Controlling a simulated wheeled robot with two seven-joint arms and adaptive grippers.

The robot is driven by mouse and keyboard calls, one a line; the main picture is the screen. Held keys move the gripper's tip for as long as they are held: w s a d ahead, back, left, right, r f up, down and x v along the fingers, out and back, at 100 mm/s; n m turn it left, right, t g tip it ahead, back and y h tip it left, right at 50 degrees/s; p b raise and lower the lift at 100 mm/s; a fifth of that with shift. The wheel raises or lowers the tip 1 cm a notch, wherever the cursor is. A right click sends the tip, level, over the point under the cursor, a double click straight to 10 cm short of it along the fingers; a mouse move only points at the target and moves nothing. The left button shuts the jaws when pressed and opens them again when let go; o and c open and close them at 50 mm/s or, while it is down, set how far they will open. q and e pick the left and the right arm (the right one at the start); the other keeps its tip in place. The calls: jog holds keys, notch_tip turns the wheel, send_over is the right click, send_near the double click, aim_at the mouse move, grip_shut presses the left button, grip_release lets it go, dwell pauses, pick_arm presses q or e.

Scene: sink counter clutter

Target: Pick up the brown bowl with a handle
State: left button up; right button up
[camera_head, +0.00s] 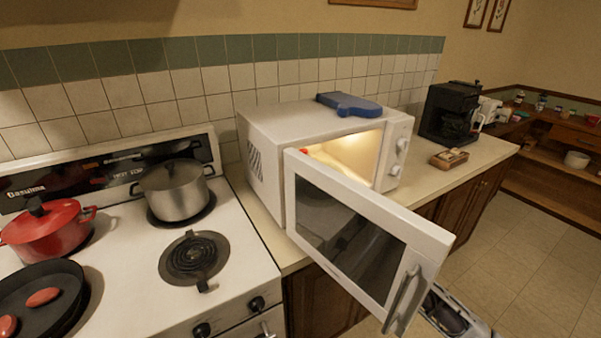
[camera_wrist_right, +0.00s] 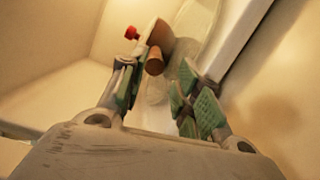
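In the right wrist view, a brown bowl (camera_wrist_right: 160,36) with a short round handle (camera_wrist_right: 154,62) lies inside the lit microwave. It is partly hidden by my left-hand finger, and its handle end points toward the gripper. My right gripper (camera_wrist_right: 160,88) is open, with its green-padded fingers apart on either side of the space just short of the handle. I cannot tell whether the left-hand finger touches the bowl. In the head view the open microwave (camera_head: 262,165) stands on the counter, and its door hides my right gripper. My left gripper is not in view.
The microwave door (camera_head: 350,235) swings out toward the front. A small red thing (camera_wrist_right: 131,33) lies beside the bowl. A blue item (camera_head: 348,105) rests on the microwave. The stove at left holds a steel pot (camera_head: 175,192), a red pot (camera_head: 45,235) and a black pan (camera_head: 50,310).

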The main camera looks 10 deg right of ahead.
jog(key=shift+w+a, duration=0.6)
jog(key=shift+w, duration=0.95)
jog(key=shift+w, duration=0.1)
jog(key=shift+w+a+p, duration=0.15)
jog(key=shift+w+a, duration=0.05)
jog(key=shift+w, duration=1.05)
jog(key=shift+w+a+p, duration=0.15)
jog(key=shift+w+a, duration=0.05)
jog(key=shift+w, duration=1.05)
jog(key=shift+c, duration=0.2)
grip_shut()
jog(key=shift+r, duration=0.15)
